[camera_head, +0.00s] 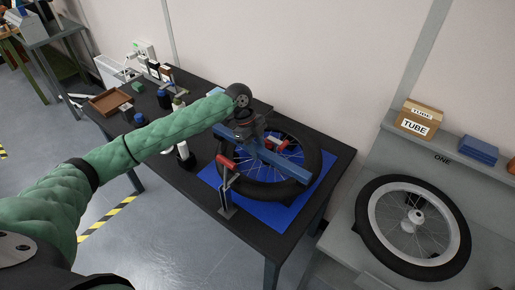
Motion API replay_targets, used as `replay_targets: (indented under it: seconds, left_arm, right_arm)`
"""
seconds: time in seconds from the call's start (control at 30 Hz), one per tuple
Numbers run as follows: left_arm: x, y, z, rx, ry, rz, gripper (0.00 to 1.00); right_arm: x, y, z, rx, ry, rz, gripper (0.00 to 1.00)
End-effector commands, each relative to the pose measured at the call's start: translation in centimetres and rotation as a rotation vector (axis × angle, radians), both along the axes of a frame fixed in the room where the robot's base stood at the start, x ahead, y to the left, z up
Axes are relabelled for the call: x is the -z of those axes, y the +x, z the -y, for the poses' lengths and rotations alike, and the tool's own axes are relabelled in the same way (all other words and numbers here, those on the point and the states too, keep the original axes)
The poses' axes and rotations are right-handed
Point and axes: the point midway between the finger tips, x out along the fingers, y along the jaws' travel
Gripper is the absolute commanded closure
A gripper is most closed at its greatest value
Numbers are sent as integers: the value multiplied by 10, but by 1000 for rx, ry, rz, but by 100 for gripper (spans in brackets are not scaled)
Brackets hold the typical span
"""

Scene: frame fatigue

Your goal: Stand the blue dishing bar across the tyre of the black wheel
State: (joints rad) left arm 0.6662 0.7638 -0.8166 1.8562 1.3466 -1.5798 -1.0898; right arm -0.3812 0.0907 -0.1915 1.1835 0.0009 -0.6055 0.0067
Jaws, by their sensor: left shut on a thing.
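The blue dishing bar (286,165) is held over the black wheel (313,155), which lies flat on a blue mat (269,215) on the dark table. The bar runs from upper left to lower right across the wheel, and its right end is over the near right part of the tyre. I cannot tell whether it touches the tyre. My left gripper (247,139) is shut on the bar near its left part, and hides some of the wheel behind it. My right gripper is not in view.
A metal stand with red parts (227,187) is at the mat's near left edge. Small bottles, blocks and a brown tray (110,103) are on the table's left part. A second wheel (413,228) leans on a grey bench at right, below a TUBE box (418,121).

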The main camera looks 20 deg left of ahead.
Motion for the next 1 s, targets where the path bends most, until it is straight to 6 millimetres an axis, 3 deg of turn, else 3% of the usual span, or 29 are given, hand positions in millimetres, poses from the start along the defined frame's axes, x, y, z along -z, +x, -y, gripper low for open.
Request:
replay_targets:
  seconds: [0.37,0.4,0.5,0.77,1.0]
  left_arm:
    - [9,0,0,0,-1,-1,100]
    - [9,0,0,1,0,-1,65]
    - [9,0,0,0,0,-1,49]
    - [9,0,0,0,0,0,49]
    - [-4,1,-2,-1,0,2,49]
  right_arm:
    - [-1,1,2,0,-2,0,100]
    - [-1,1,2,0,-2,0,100]
    - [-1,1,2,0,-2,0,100]
    - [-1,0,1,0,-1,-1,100]
    - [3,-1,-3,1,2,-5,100]
